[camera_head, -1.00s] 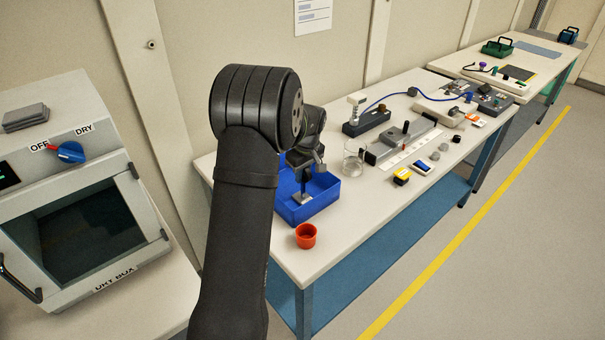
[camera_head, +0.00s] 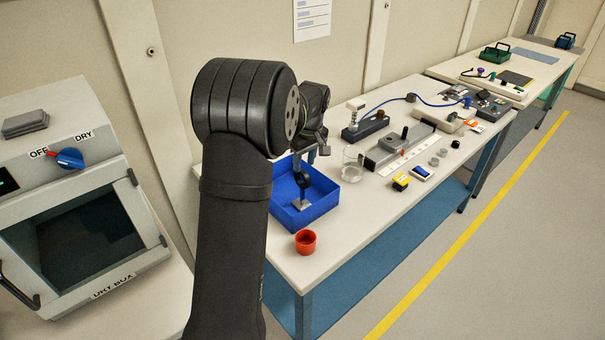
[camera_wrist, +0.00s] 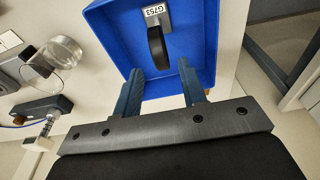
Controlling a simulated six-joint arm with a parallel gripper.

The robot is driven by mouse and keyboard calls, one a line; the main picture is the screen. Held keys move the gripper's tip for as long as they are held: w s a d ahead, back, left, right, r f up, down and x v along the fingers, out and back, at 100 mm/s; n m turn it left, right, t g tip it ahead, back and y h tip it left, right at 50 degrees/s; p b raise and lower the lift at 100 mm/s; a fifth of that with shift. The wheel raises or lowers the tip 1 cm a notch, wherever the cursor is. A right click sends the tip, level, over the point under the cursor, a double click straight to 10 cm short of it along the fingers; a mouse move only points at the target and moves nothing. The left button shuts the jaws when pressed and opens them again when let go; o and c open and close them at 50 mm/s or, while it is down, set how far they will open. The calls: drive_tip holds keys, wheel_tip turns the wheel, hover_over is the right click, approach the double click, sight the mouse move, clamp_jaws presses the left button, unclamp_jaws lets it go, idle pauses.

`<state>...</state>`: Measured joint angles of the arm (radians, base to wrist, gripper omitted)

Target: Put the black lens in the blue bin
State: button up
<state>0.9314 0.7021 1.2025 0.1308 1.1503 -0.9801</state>
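The blue bin (camera_head: 339,200) stands at the near left end of the bench, and its blue floor (camera_wrist: 115,30) fills the top of the wrist view. The black lens (camera_wrist: 158,48) is inside the bin, seen nearly edge-on and upright. A grey base plate with a "G753" label (camera_wrist: 155,12) adjoins it. In the head view the lens (camera_head: 301,179) is small and dark above its grey plate. My gripper (camera_wrist: 160,68) is above the bin, its two blue fingers spread apart and empty. The lens lies just beyond the fingertips, apparently clear of both.
A red cup (camera_head: 305,242) stands just in front of the bin. A glass beaker (camera_head: 352,166) stands to its right. A rail device (camera_head: 394,148), a yellow-black block (camera_head: 401,182) and small parts lie farther along. An oven-like box (camera_head: 85,215) is at left.

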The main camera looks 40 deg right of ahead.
sight(302, 171)
drive_tip(key=shift+s+r, duration=0.15)
drive_tip(key=shift+r, duration=0.85)
drive_tip(key=shift+s+r, duration=0.15)
drive_tip(key=shift+r, duration=0.8)
drive_tip(key=f, duration=0.4)
drive_tip(key=w+f, duration=0.1)
drive_tip(key=f, duration=0.7)
drive_tip(key=shift+w, duration=0.4)
drive_tip(key=shift+r, duration=1.7)
